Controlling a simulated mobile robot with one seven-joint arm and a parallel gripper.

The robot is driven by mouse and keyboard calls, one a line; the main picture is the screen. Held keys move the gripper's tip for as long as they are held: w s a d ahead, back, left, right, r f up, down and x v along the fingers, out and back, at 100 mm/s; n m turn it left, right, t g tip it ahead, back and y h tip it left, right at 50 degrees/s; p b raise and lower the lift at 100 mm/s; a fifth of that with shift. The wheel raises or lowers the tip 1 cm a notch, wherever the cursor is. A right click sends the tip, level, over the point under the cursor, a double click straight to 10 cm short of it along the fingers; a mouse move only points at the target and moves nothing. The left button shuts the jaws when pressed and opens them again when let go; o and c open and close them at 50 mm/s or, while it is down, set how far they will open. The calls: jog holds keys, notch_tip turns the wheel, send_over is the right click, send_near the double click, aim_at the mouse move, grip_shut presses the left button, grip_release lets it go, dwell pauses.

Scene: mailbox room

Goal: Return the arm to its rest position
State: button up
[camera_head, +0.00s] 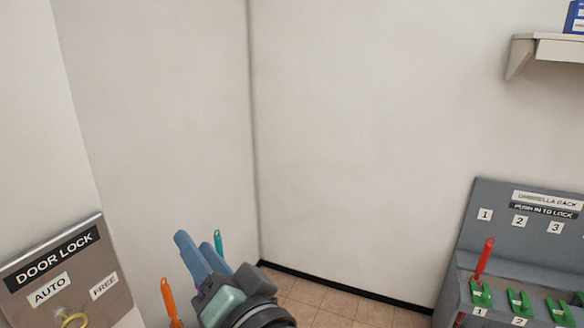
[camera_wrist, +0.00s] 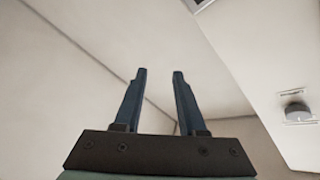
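My gripper (camera_head: 197,242) is low and left of centre in the head view, its two blue fingers pointing up and to the left. In the wrist view its fingertips (camera_wrist: 160,73) stand apart with nothing between them, so it is open and empty. The fingers are in front of pale wall and touch nothing that I can see. Most of my arm is out of view below.
A DOOR LOCK plate (camera_head: 65,265) with a brass ring (camera_head: 74,320) is at lower left. An orange handle (camera_head: 169,298) and a teal handle (camera_head: 218,241) show beside my gripper. A grey umbrella rack (camera_head: 515,255) with a red handle (camera_head: 485,258) stands right. Floor (camera_head: 335,302) between is clear.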

jog(key=d+r+n+t+h, duration=0.2)
jog(key=d+r+t+h, duration=0.3)
jog(key=r, duration=0.8)
jog(key=s+d+r+t+h, duration=0.3)
jog(key=s+r+t, duration=0.1)
jog(key=r, duration=0.3)
jog(key=s+d+r+t+h, duration=0.3)
jog(key=s+d+r+t, duration=0.1)
jog(key=s+r, duration=0.2)
jog(key=shift+r+h, duration=0.3)
jog(key=shift+r, duration=0.5)
jog(key=shift+s, duration=0.1)
